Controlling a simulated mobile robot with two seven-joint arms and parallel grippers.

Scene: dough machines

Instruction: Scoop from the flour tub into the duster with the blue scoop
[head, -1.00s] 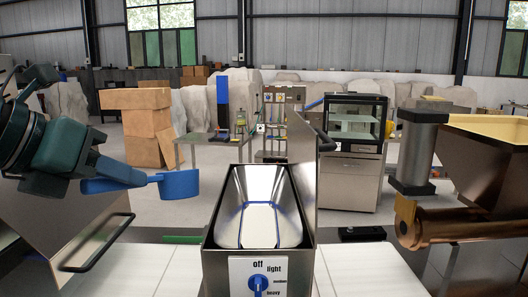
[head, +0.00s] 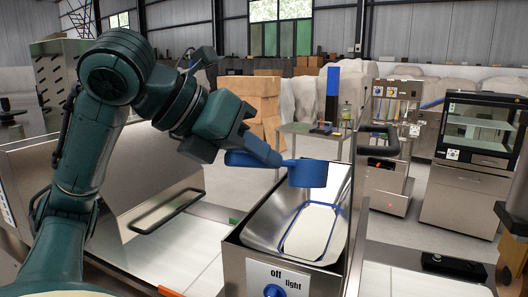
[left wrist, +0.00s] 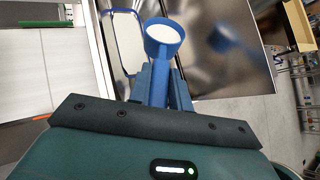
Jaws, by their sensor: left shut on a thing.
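My left gripper (head: 262,150) is shut on the handle of the blue scoop (head: 307,173). The scoop is about level, with its cup over the open trough of the duster (head: 256,273) in the head view. In the left wrist view the scoop's cup (left wrist: 176,34) shows white flour inside, and the handle lies between my left gripper's fingers (left wrist: 160,84). The duster is a steel box with a blue knob marked off and light; its trough has a pale, blue-edged bottom (head: 312,232). I cannot make out the flour tub.
A steel lid or panel with a black handle (head: 384,138) stands along the duster's right side. A steel machine with a black bar handle (head: 165,212) is at left. A glass-fronted cabinet (head: 475,165) stands back right. Pale counter shows on both sides of the duster.

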